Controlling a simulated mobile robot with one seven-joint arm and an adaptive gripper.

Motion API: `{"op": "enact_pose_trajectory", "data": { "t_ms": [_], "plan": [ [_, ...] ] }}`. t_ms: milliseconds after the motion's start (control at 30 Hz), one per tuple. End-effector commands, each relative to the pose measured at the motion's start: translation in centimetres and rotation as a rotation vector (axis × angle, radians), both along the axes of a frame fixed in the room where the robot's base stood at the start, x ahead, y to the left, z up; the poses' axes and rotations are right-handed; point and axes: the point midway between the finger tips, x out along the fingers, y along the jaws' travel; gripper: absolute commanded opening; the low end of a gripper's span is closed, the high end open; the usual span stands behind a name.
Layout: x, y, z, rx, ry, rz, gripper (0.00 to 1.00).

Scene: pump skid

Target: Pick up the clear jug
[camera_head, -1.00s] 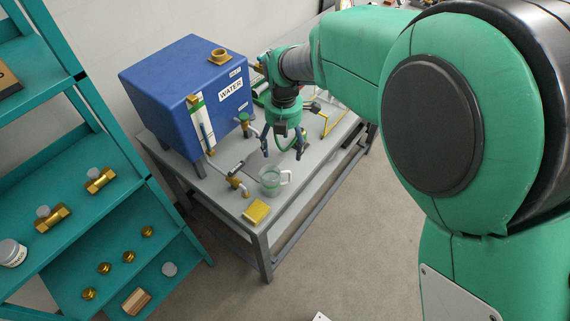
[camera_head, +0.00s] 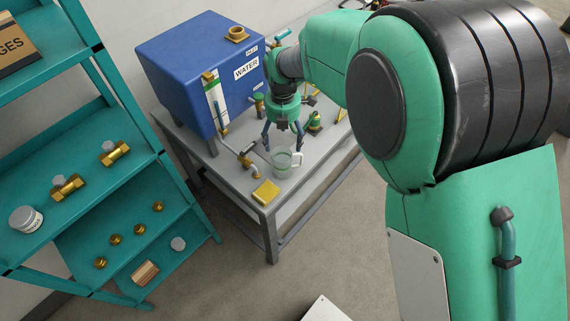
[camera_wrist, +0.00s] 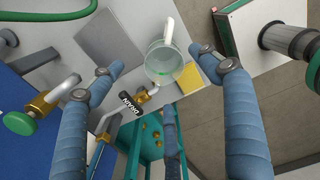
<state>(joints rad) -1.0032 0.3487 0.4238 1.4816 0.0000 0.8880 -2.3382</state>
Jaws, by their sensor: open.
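The clear jug (camera_head: 281,163) stands upright on the grey table near its front edge, with its handle to the right. My gripper (camera_head: 285,143) is open and points down, a little above and behind the jug in the head view. In the wrist view my gripper (camera_wrist: 160,62) is open with nothing between its fingers, and the jug looks apart from both.
A yellow block (camera_head: 265,192) lies by the table's front corner. A brass drain valve (camera_head: 247,157) sticks out left of the jug. The blue water tank (camera_head: 200,70) stands behind it. A teal shelf (camera_head: 80,215) stands at left.

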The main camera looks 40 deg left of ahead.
Motion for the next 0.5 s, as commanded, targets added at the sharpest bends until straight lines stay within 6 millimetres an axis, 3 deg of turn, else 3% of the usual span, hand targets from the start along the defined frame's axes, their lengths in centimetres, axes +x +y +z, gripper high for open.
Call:
{"op": "enact_pose_trajectory", "data": {
  "t_ms": [233, 500],
  "plan": [
    [0.0, 0.0, -4.0, -0.001, 0.001, 0.000, 0.77],
    [0.0, 0.0, -5.6, 0.001, -0.001, 0.000, 0.77]
  ]
}}
